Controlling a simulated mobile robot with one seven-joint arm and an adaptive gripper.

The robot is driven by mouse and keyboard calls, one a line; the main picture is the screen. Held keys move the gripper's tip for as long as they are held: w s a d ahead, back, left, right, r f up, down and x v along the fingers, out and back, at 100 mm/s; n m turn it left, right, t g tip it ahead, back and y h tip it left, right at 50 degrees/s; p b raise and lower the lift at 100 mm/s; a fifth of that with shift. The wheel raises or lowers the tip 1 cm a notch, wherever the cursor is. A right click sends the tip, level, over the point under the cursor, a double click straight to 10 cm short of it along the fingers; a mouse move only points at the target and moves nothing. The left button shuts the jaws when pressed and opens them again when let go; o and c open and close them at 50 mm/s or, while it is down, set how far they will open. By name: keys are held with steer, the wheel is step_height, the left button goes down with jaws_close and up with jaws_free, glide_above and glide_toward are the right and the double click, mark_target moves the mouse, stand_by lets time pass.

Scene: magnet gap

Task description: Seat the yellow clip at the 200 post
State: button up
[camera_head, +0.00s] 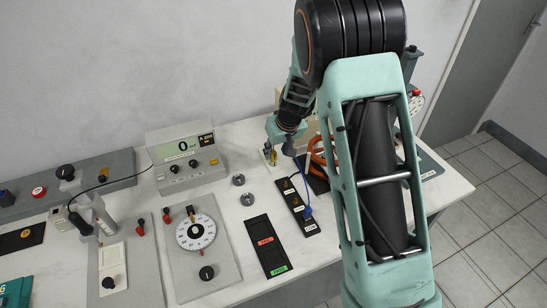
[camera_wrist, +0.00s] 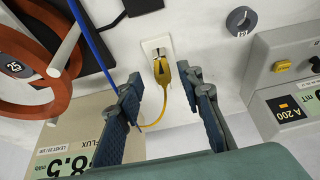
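The yellow clip (camera_wrist: 161,71) sits at a small white plate (camera_wrist: 153,43) in the wrist view, with a yellow lead curling from it. It also shows small in the head view (camera_head: 273,157). My gripper (camera_wrist: 162,80) is open, its fingers standing apart on either side of the clip, with visible gaps. In the head view my gripper (camera_head: 283,143) is low over the back of the table. A black strip (camera_head: 297,205) carries several brass posts with labels too small to read; a blue clip (camera_head: 308,211) is at its near end. I cannot tell which post is 200.
The orange coil (camera_wrist: 62,75) is left of my gripper, beside a labelled box (camera_wrist: 75,140). The meter (camera_head: 187,160) and loose grey rings (camera_head: 239,180) are left. A dial panel (camera_head: 202,250) and red-green tray (camera_head: 265,247) lie nearer. A blue lead (camera_wrist: 90,40) runs past the plate.

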mark_target(275, 154)
steer(key=shift+p+x, duration=0.4)
steer(key=shift+x, duration=2.25)
steer(key=shift+a, duration=0.1)
steer(key=c, duration=0.9)
